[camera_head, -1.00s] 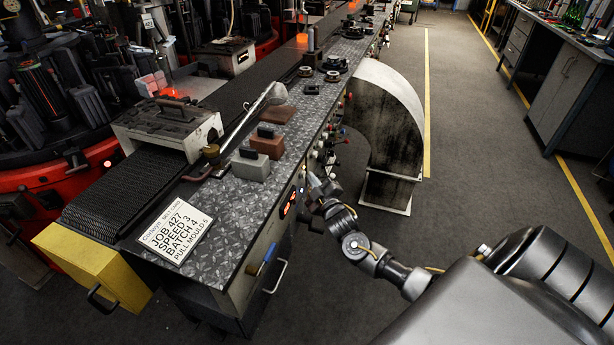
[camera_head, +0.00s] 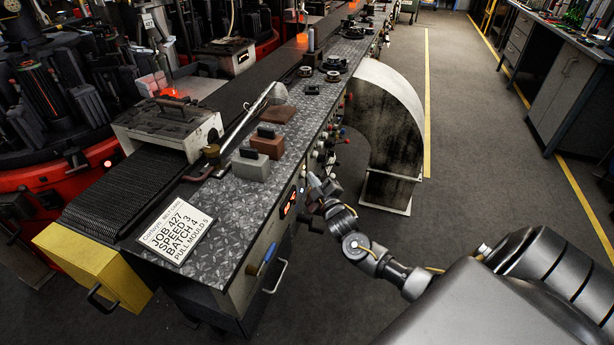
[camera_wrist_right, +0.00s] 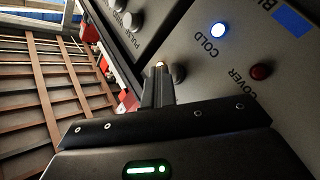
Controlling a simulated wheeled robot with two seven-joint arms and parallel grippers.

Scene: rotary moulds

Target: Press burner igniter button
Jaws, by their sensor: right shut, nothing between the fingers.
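My right gripper (camera_head: 313,181) is at the front control panel of the long machine, beside its knobs and buttons. In the right wrist view the closed fingers (camera_wrist_right: 159,68) point at the panel, with nothing held. A dark round knob or button (camera_wrist_right: 179,73) is just right of the fingertips; I cannot tell whether they touch. A lit blue-white button (camera_wrist_right: 218,30) sits by the word COLD, and a dark red button (camera_wrist_right: 261,72) sits by COVER. A label starting BU is cut off at the top right. I cannot tell which control is the igniter. My left gripper is out of view.
The machine's checkered metal top (camera_head: 235,200) carries a job sign (camera_head: 178,231) and small blocks. A large grey curved housing (camera_head: 385,125) stands beyond the gripper. A door handle (camera_head: 276,277) juts out below. The floor (camera_head: 470,150) to the right is clear.

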